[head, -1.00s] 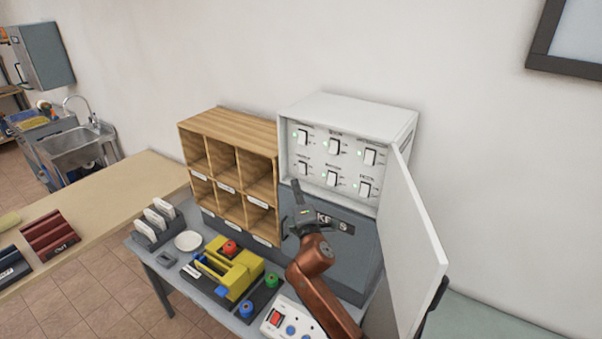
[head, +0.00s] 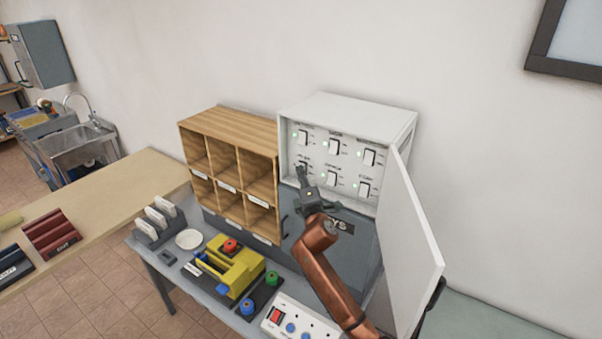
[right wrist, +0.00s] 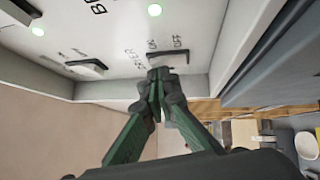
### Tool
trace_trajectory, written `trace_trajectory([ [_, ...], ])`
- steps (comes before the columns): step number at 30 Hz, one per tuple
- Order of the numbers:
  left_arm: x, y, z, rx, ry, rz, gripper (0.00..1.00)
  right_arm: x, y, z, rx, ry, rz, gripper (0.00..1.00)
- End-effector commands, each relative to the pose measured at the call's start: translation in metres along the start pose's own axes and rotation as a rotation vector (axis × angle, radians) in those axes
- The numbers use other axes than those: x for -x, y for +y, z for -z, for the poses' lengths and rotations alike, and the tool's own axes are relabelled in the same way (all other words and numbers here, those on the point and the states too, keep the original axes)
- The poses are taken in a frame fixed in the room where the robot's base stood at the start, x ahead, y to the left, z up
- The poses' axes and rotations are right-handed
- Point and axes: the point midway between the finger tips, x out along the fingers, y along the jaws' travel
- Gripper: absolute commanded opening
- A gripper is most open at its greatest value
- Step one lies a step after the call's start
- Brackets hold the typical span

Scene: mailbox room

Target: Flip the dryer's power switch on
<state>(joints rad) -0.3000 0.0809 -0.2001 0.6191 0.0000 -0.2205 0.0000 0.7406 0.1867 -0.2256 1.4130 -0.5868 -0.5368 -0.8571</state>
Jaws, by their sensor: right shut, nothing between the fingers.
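The white switch box (head: 345,104) stands open, with two rows of white rocker switches on its panel. My right gripper (head: 300,172) is shut and empty at the lower-left switch, which it largely hides in the head view. In the right wrist view the closed fingertips (right wrist: 158,78) are at the edge of a switch (right wrist: 170,59), touching or almost touching it. My left gripper is not in view.
The box's open door (head: 414,245) stands to the right of my right arm. A wooden pigeonhole shelf (head: 228,122) adjoins the box on the left. A yellow device (head: 232,268) and a control box with a red switch (head: 277,315) are on the table below.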

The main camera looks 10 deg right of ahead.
Motion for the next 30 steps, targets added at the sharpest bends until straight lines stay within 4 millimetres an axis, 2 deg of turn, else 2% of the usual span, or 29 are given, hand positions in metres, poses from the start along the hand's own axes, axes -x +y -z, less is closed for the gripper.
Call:
trace_trajectory([
  [5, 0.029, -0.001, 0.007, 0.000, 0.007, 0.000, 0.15, -0.005, 0.011, -0.004, -0.040, 0.001, 0.039, 0.00],
  [9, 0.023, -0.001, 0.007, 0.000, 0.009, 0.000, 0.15, -0.004, 0.004, -0.003, -0.043, 0.001, 0.041, 0.00],
  [14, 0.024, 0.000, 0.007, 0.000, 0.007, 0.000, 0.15, -0.003, 0.005, -0.001, -0.043, 0.002, 0.041, 0.00],
  [19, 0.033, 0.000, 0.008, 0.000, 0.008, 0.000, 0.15, 0.005, 0.015, 0.017, -0.046, 0.009, 0.041, 0.00],
  [22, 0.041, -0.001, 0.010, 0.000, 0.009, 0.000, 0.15, 0.013, 0.025, 0.035, -0.048, 0.016, 0.039, 0.00],
  [30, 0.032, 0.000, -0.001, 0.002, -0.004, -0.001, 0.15, 0.067, 0.034, 0.023, -0.044, 0.006, 0.038, 0.00],
])
